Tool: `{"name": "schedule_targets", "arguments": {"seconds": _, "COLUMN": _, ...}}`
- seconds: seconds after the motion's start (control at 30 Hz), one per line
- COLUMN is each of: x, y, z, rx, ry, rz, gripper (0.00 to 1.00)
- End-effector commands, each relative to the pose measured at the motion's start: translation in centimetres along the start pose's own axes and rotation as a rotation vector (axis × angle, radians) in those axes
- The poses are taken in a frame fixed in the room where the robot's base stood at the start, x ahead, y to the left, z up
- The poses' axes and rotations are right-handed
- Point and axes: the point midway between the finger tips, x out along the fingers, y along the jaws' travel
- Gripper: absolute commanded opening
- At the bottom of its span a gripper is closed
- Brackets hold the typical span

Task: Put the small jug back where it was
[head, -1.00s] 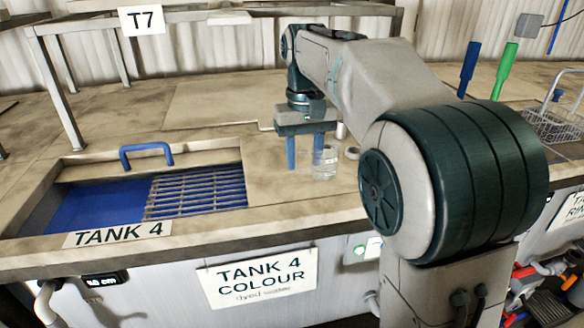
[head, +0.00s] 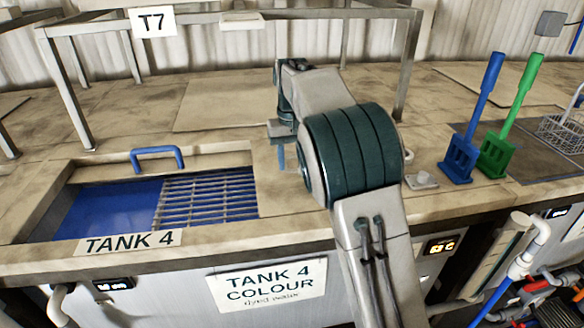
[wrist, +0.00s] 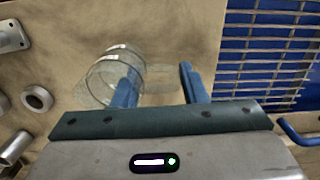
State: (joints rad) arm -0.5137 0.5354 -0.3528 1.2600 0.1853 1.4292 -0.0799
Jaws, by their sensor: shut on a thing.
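The small jug (wrist: 108,76) is clear, see-through glass or plastic. In the wrist view it is at the left finger, with a faint clear part of it reaching between the two blue fingers. My gripper (wrist: 158,76) is shut on it, the fingers standing some way apart. In the head view my gripper (head: 283,156) is over the worktop just right of the tank 4 opening. My arm hides the jug there. I cannot tell whether the jug touches the worktop.
Tank 4 (head: 165,222) holds blue liquid, with a metal grid and a blue handle (head: 157,154). A ring (wrist: 37,97) and other small metal parts lie left in the wrist view. A blue paddle (head: 472,120), a green paddle (head: 510,120) and a wire basket (head: 563,132) are at right.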

Motion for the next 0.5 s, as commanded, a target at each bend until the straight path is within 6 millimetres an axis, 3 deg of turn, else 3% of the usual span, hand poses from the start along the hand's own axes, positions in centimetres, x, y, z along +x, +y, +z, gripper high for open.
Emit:
{"name": "schedule_targets", "arguments": {"seconds": 0.33, "x": 3.7, "y": 0.1, "z": -0.4, "rx": 0.001, "ry": -0.003, "rz": 0.0, "gripper": 0.07}}
{"name": "schedule_targets", "arguments": {"seconds": 0.5, "x": 4.2, "y": 0.1, "z": -0.4, "rx": 0.001, "ry": 0.001, "rz": 0.0, "gripper": 0.07}}
